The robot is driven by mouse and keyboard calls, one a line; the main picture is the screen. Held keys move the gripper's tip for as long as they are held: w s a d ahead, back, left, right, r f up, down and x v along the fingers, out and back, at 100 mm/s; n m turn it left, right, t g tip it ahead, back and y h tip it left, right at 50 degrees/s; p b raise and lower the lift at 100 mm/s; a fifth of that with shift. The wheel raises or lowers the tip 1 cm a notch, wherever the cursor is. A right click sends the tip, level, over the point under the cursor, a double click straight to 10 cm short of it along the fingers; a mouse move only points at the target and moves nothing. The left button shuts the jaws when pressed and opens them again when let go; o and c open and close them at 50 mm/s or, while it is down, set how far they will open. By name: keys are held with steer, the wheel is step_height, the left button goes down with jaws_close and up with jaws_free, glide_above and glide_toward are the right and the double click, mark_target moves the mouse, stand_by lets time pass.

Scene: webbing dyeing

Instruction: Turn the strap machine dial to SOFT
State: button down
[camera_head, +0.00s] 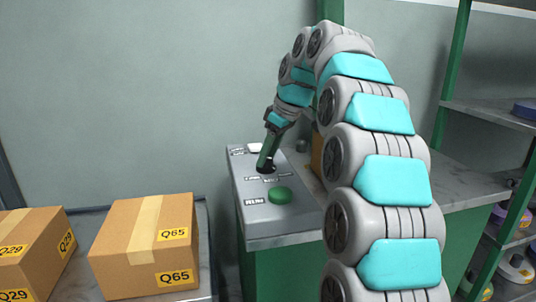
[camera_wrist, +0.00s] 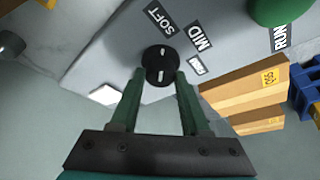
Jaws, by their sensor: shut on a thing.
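The black round dial (camera_wrist: 159,58) sits on the grey panel of the strap machine (camera_head: 300,218). In the wrist view, white marks show on its top, with one near the edge facing the SOFT label (camera_wrist: 165,20). The MID label (camera_wrist: 199,38) and a smaller label (camera_wrist: 196,65), too small to read, lie to its right. My gripper (camera_wrist: 161,76) has its two green fingers on either side of the dial and is shut on it. In the head view my gripper (camera_head: 267,160) reaches down to the panel and hides part of the dial.
A green button (camera_head: 280,195) stands on the panel near the RUN label (camera_head: 255,202). A white part (camera_head: 255,148) sits at the panel's far end. Cardboard boxes (camera_head: 118,240) stand at the left. Shelves (camera_head: 490,115) rise at the right.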

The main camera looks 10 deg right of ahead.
steer(key=shift+c, duration=1.9)
jaws_free()
steer(key=p+v, duration=0.3)
steer(key=v, duration=0.4)
steer(key=shift+r, duration=0.4)
steer(key=shift+s, duration=0.2)
